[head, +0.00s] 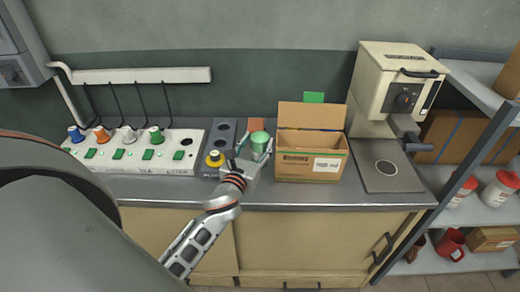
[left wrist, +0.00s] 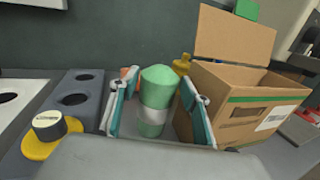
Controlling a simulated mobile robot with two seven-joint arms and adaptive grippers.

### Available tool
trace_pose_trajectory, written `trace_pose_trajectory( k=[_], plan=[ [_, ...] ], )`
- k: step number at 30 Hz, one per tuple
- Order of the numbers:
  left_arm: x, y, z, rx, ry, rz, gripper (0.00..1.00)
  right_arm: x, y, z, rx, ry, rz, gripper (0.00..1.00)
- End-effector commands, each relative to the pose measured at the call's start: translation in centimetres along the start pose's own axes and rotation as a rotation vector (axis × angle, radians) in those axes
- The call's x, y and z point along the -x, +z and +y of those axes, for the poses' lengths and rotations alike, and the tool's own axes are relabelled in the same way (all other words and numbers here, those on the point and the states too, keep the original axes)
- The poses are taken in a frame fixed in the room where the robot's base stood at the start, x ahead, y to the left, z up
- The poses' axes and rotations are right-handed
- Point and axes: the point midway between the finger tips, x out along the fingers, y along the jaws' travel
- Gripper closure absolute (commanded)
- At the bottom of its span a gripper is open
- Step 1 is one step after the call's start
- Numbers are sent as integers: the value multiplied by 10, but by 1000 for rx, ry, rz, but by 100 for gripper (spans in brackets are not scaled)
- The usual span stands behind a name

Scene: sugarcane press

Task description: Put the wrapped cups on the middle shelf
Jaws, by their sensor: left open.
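A green cup-shaped item (head: 260,139), perhaps the wrapped cups, stands on the counter just left of the open cardboard box. In the left wrist view the green item (left wrist: 157,97) is upright, with a grey band around its middle. My left gripper (head: 256,143) is open, with its fingers on either side of the item. In the left wrist view small gaps show between the fingers and it. The middle shelf (head: 478,214) of the rack at the right holds white containers with red lids. My right gripper is not in view.
The cardboard box (head: 310,168) stands close to the right of my left gripper. A cream machine (head: 395,85) stands farther right, before the rack. A white panel with coloured knobs (head: 140,150) and a yellow item (head: 214,159) are at the left. The lower shelf holds a red mug (head: 451,243).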

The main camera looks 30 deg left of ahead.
Motion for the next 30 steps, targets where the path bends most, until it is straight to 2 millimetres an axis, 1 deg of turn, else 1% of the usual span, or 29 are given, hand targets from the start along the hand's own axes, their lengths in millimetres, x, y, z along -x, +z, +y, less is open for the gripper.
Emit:
trace_pose_trajectory(
  k=[1, 3, 10, 13, 14, 16, 17, 25, 30],
  plan=[
    [-5, 0, 0, 1, 0, 0, 54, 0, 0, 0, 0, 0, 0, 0],
    [-8, 0, 0, 2, 0, 0, 54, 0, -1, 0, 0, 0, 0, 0],
    [-9, 0, 0, 1, -1, 1, 54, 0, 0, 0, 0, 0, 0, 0],
    [-9, 0, 0, 1, -1, 1, 80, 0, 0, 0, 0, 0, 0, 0],
    [-9, 0, 0, 1, -1, 1, 83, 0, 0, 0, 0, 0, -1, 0],
    [-9, 0, 0, 2, -1, -1, 83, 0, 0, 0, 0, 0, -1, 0],
    [-9, 0, 0, 1, -1, -1, 87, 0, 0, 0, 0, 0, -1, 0],
    [-9, 4, 0, 1, -1, -1, 87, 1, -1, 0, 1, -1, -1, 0],
    [-9, 18, 0, -1, -2, -3, 87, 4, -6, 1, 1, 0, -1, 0]
  ],
)
